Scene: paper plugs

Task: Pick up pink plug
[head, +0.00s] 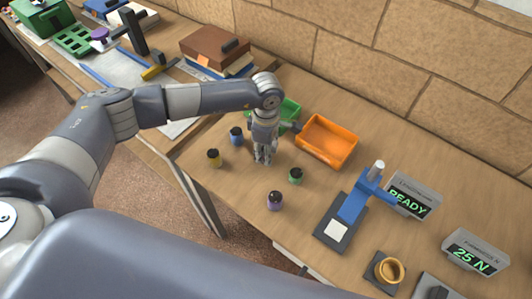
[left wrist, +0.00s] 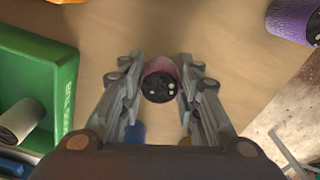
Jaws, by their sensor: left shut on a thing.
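The pink plug (left wrist: 160,68), with a dark speckled end, is between the two fingers of my left gripper in the left wrist view. My left gripper (head: 264,160) points down at the wooden table in the head view and is shut on the pink plug. The gripper hides the plug in the head view. I cannot tell whether the plug touches the table. My right gripper is not in view.
Blue (head: 236,138), yellow (head: 213,160), green (head: 295,177) and purple (head: 274,203) plugs stand around the gripper. A green bin (left wrist: 66,95) holding a pale plug (left wrist: 22,118) and an orange bin (head: 328,155) are close by. A blue press (head: 352,207) stands right.

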